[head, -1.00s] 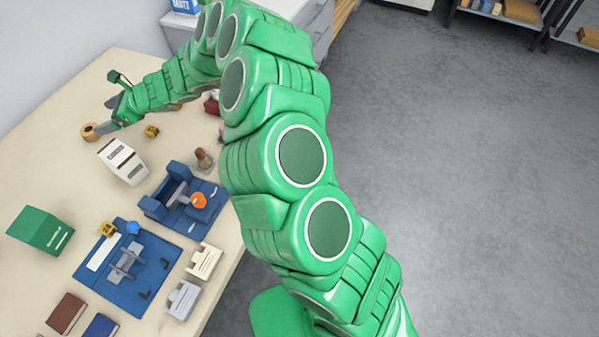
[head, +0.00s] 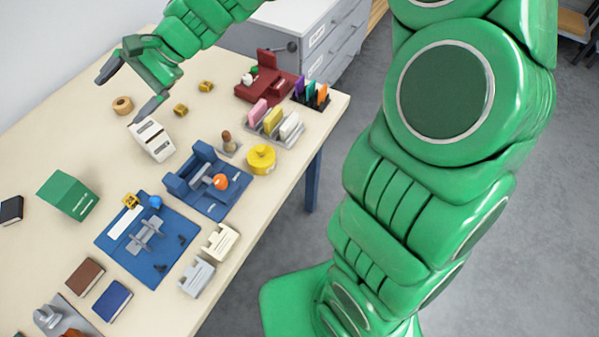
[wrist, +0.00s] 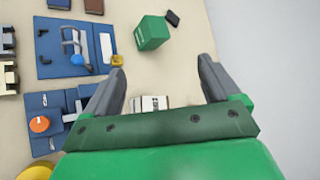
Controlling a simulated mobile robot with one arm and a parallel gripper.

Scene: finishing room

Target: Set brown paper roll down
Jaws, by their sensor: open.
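The brown paper roll (head: 122,105) lies on the table near its far left side in the head view, with its round hole facing up. My gripper (head: 126,97) is open, its two fingers spread wide apart. It appears to be above the roll and clear of it, with nothing held between the fingers. In the wrist view the open fingers (wrist: 162,70) have empty space between them, and the roll does not show there.
A white box (head: 152,140) stands close to the roll, and small yellow pieces (head: 181,110) lie to its right. A green box (head: 68,194), blue fixtures (head: 148,243) and a red device (head: 266,79) share the table (head: 40,140). Bare tabletop lies left of the roll.

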